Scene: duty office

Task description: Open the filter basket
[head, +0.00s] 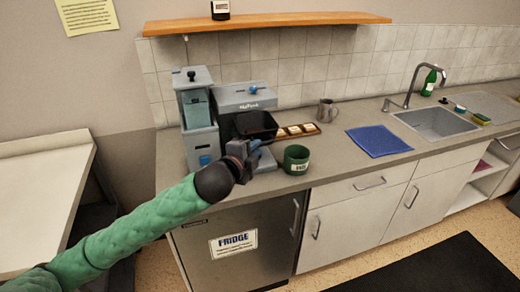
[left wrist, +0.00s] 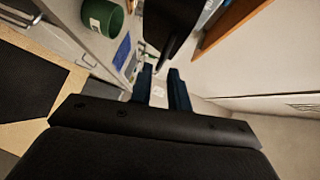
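The grey coffee machine (head: 240,98) stands on the counter at the left. Its black filter basket (head: 259,125) sits at the machine's front, under the grey top. My left gripper (head: 256,145) is just below and in front of the basket, partly hidden by its own wrist. A black part, probably the basket (left wrist: 170,22), is ahead of the fingertips; contact cannot be told. My right gripper is not in view.
A green mug (head: 296,160) stands right of the gripper near the counter edge; it also shows in the left wrist view (left wrist: 102,16). A tall grey grinder-like unit (head: 196,118) stands left. A wooden tray (head: 297,132), metal jug (head: 326,110) and blue cloth (head: 378,140) lie farther right.

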